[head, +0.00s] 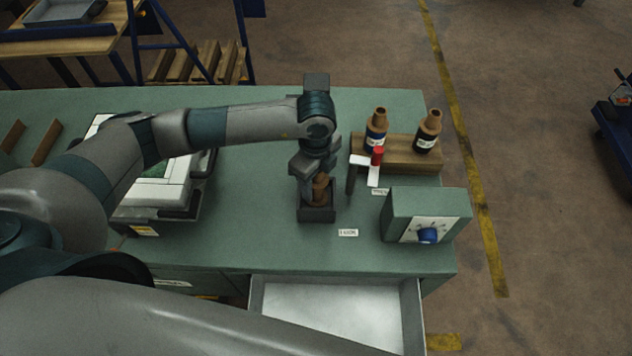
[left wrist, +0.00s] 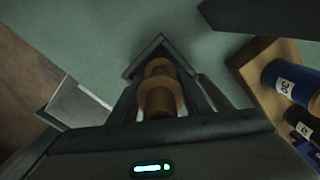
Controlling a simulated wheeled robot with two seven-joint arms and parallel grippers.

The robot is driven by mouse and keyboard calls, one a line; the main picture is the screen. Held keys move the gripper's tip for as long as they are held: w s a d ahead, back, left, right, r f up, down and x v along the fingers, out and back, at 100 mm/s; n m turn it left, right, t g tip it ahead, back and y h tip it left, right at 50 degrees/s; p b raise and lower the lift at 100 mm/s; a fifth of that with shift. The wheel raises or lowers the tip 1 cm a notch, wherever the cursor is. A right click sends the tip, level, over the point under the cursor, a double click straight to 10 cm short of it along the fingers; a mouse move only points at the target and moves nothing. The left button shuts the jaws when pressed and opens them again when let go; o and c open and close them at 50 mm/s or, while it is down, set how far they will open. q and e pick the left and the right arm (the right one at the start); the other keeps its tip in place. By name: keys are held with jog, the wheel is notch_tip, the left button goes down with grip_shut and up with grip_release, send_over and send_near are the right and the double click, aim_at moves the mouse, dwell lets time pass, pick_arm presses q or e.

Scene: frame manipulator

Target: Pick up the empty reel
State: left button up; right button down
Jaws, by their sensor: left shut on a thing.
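The empty reel is a brown spool (head: 320,188) in the head view, standing in or over a small dark open box (head: 317,215) on the green bench. In the left wrist view the bare reel (left wrist: 158,97) sits between the two fingers, with the dark box rim (left wrist: 148,52) around its far end. My left gripper (head: 314,182) points down over the box and is shut on the reel. The fingers partly hide the reel, and I cannot tell if it touches the box floor. My right gripper is not in view.
A green box with a blue knob (head: 428,235) is at the front right. An open drawer (head: 340,310) juts out in front.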

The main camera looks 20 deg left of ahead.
aim_at(318, 175)
pick_arm(q)
jog(key=shift+r+p, duration=0.5)
jog(key=shift+r, duration=0.3)
jog(key=r+p, duration=0.2)
jog(key=r, duration=0.1)
jog(key=shift+s+d+r+p, duration=0.15)
jog(key=shift+s+d+p, duration=0.2)
jog(key=shift+p, duration=0.05)
jog(key=s+d+r+p, duration=0.6)
jog(key=s+d, duration=0.1)
jog(key=shift+s+d+p, duration=0.3)
jog(key=shift+w+a, duration=0.1)
